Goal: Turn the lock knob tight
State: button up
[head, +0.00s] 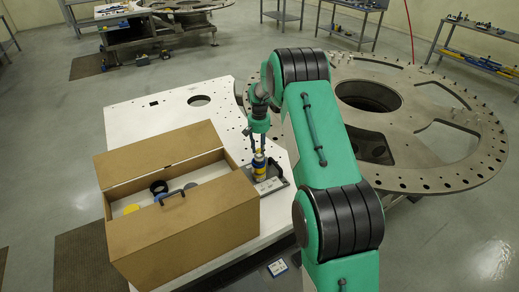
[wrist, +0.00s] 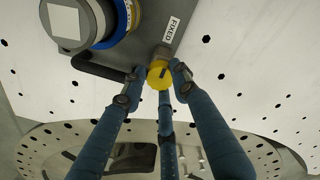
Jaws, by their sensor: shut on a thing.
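The lock knob (wrist: 158,75) is yellow with a dark line across its face. It sits on a brass-coloured stem at the edge of a grey fixture (wrist: 190,20) with a "FIXED" label. My gripper (wrist: 156,84) has three blue fingers closed around the knob, their tips at its sides. In the head view my gripper (head: 259,143) points down over the fixture (head: 272,186) on the white table. A cylinder with blue and yellow bands (head: 259,167) stands on the fixture; it also shows in the wrist view (wrist: 115,35). The knob cannot be made out in the head view.
An open cardboard-brown box (head: 190,235) with a black handle and round items inside stands left of the fixture. The white perforated table (head: 135,125) is clear behind the box. A large metal turret plate (head: 455,180) lies to the right, partly behind my arm.

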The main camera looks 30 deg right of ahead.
aim_at(259, 150)
jog(key=shift+w+r, duration=0.1)
jog(key=shift+r, duration=0.05)
jog(key=o, duration=1.1)
jog(key=shift+o, duration=0.2)
notch_tip(259, 150, up, 12)
dwell(0.4)
